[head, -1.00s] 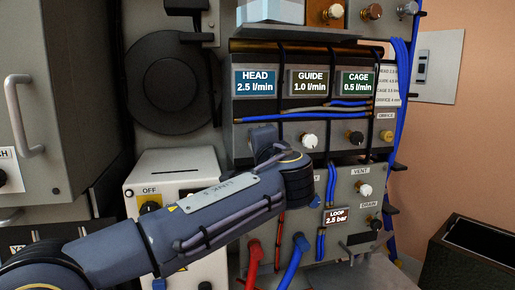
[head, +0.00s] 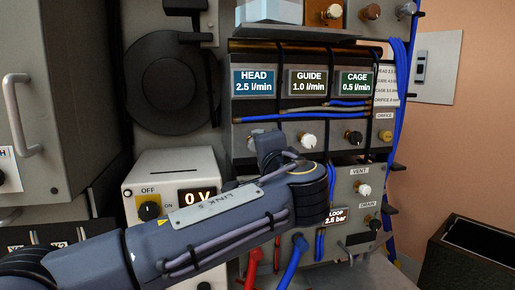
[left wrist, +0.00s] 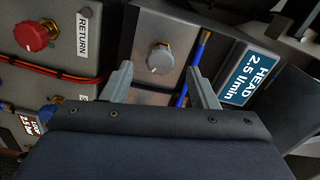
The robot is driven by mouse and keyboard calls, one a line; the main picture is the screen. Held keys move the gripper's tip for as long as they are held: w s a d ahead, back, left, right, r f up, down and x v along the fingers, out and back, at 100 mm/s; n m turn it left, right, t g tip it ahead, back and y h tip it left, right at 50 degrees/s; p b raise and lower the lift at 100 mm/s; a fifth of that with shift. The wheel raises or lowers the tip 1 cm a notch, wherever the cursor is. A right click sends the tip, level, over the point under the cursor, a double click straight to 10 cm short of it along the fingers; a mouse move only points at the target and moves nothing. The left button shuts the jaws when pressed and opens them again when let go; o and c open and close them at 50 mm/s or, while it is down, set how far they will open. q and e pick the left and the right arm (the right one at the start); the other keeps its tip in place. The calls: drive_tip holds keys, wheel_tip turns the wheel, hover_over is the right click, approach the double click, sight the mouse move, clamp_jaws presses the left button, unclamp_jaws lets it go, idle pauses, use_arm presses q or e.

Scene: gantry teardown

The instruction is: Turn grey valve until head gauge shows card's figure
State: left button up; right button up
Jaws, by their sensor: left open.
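The grey valve (left wrist: 160,58) is a round knob on a brass stem, set in a grey panel in the left wrist view. My left gripper (left wrist: 160,69) is open, with one finger to each side of the knob and apart from it.
Gauges for guide (head: 308,83) and cage (head: 355,83) read 1.0 and 0.5 l/min. A white knob (head: 308,141) sits below. A red knob (left wrist: 38,36) marked RETURN lies beside the grey valve's panel. Blue hoses (head: 398,105) run down the right edge.

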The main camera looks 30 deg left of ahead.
use_arm(q)
drive_tip(key=v, duration=0.3)
idle(0.5)
drive_tip(key=s+a+f+g+h, duration=0.2)
drive_tip(key=s+f, duration=0.1)
drive_tip(key=f, duration=0.4)
drive_tip(key=s+a+f+n+g+h, duration=0.1)
drive_tip(key=s+f+g+h, duration=0.2)
drive_tip(key=f, duration=0.5)
drive_tip(key=s+a+f+g+h, duration=0.1)
drive_tip(key=s+a+f+h, duration=0.1)
drive_tip(key=s+f, duration=0.35)
drive_tip(key=s+d+f+n+g+h, duration=0.1)
drive_tip(key=s+d+f+n+h, duration=0.4)
drive_tip(key=f, duration=0.3)
drive_tip(key=s+d+f+n+h, duration=0.2)
drive_tip(key=s+d+f+h, duration=0.2)
drive_tip(key=s+d+f, duration=0.25)
wheel_tip(320, 180, up, 14)
drive_tip(key=p, duration=1.5)
drive_tip(key=shift+s+a+r+n, duration=0.15)
drive_tip(key=shift+s+a+n, duration=0.05)
drive_tip(key=shift+s+n, duration=0.1)
